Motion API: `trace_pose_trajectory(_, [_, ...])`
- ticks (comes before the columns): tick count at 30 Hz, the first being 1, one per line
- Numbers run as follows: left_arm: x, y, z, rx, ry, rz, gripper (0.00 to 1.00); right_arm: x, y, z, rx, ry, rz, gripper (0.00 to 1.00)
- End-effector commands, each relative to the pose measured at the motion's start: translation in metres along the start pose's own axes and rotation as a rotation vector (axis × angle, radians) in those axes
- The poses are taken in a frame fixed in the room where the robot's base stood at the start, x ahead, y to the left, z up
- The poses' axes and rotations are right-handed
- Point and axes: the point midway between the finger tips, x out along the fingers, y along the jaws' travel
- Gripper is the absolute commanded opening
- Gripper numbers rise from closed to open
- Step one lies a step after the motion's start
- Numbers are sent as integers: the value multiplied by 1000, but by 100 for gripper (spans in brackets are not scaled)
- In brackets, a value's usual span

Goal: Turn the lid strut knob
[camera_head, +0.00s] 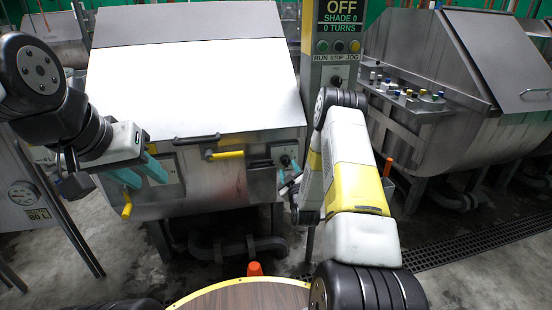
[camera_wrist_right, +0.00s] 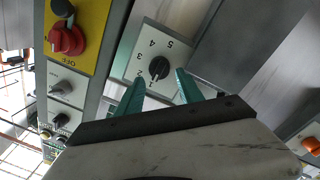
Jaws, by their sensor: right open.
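A black knob (camera_wrist_right: 159,67) sits on a white dial plate marked with numbers in the right wrist view. It is the only numbered knob there; no label naming it a lid strut knob is readable. A dark knob on a pale plate (camera_head: 285,160) also shows on the front of the middle drum machine in the head view. My right gripper (camera_wrist_right: 160,77) is open, with its teal fingertips on either side of the knob in the picture; contact cannot be told. In the head view my right arm partly hides this gripper. My left gripper (camera_head: 152,184) is open and empty before the machine's left front.
The middle machine has a large steel lid (camera_head: 195,80), a yellow-and-black handle (camera_head: 225,155) and a lower yellow handle (camera_head: 127,205). A control column (camera_head: 340,40) stands behind my right arm. A red knob (camera_wrist_right: 66,40) is on a yellow panel. A round wooden top (camera_head: 240,297) is in front.

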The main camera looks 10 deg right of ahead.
Motion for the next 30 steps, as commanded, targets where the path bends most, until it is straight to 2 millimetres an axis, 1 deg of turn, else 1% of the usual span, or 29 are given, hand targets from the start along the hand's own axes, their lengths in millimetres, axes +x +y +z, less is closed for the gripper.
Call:
trace_pose_trajectory(1, [0,0,0,0,0,0,36,9,0,0,0,1,1,44])
trace_pose_trajectory(3, [0,0,0,0,0,0,36,20,0,0,0,1,1,44])
trace_pose_trajectory(6, [0,0,0,0,0,0,36,34,0,0,0,1,1,44])
trace_pose_trajectory(9, [0,0,0,0,0,0,36,43,0,0,1,0,0,44])
trace_pose_trajectory(13, [0,0,0,0,0,0,36,48,0,0,1,0,-1,44])
trace_pose_trajectory(19, [0,0,0,0,0,0,36,49,0,0,1,-1,-1,44])
trace_pose_trajectory(20, [0,0,0,0,0,0,36,49,0,0,1,-1,-1,42])
trace_pose_trajectory(24, [0,0,0,0,0,0,36,49,0,0,1,-1,-1,15])
trace_pose_trajectory(26, [0,0,0,0,0,0,36,48,0,0,1,-1,-1,3])
trace_pose_trajectory(27, [0,0,0,0,0,0,36,48,0,0,1,-1,-1,0])
trace_pose_trajectory(30, [0,0,0,0,0,0,36,48,0,0,3,-1,-2,0])
